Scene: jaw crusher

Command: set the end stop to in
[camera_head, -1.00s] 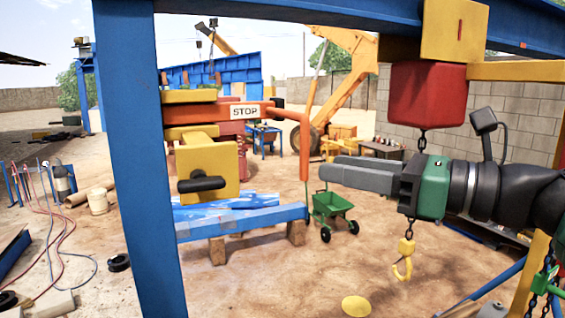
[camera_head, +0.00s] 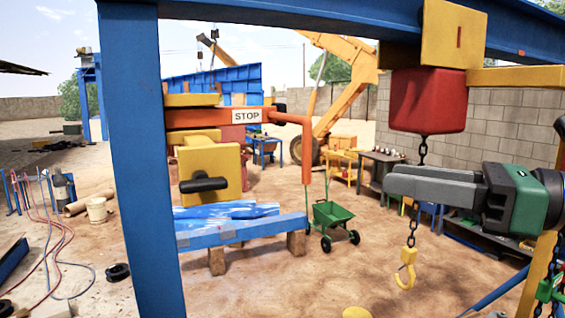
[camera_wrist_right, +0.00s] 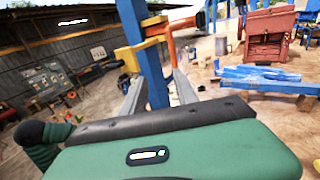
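The end stop is an orange arm (camera_head: 212,117) with a white STOP label (camera_head: 247,116). It reaches right from the blue post (camera_head: 140,190), and an orange rod (camera_head: 305,155) hangs from its right end. A yellow block (camera_head: 213,166) with a black handle (camera_head: 204,184) sits below the arm. My right gripper (camera_head: 389,183) is to the right of the hanging rod, apart from it, pointing left. In the right wrist view its two grey fingers (camera_wrist_right: 155,84) are spread with nothing held between them. My left gripper is not in view.
A red hoist block (camera_head: 428,100) hangs from the blue overhead beam (camera_head: 300,12), with a chain and yellow hook (camera_head: 406,268) near my right gripper. Open air lies between the rod and my right gripper.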

